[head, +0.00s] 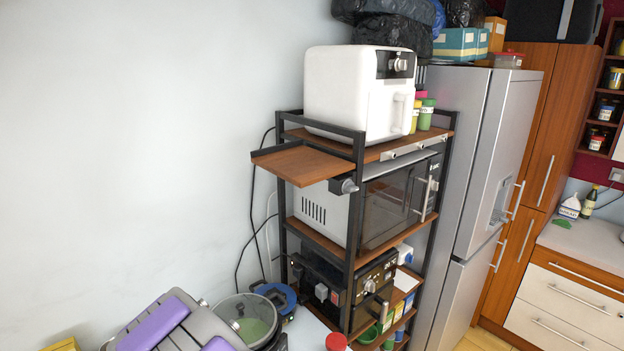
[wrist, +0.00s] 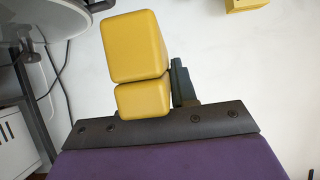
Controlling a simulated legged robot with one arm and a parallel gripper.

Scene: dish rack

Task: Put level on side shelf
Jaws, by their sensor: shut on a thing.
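In the wrist view, a yellow object of two rounded blocks (wrist: 136,48), apparently the level, stands at my gripper (wrist: 160,95). My gripper is shut on it. A dark finger shows at its right side; the other finger is mostly hidden by the yellow blocks. The side shelf (head: 302,163) is a small brown board in the head view, sticking out left from the upper part of the black rack (head: 358,150). Its visible top is bare. My gripper and the held object are not clearly seen in the head view, so their distance from the shelf cannot be told.
A white air fryer (head: 345,92) stands on the rack's top, with a microwave (head: 385,210) below. A lidded pan (head: 245,318) is near my arm at the bottom. Another yellow thing (wrist: 245,4) shows at the wrist view's top. Blank wall lies left of the side shelf.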

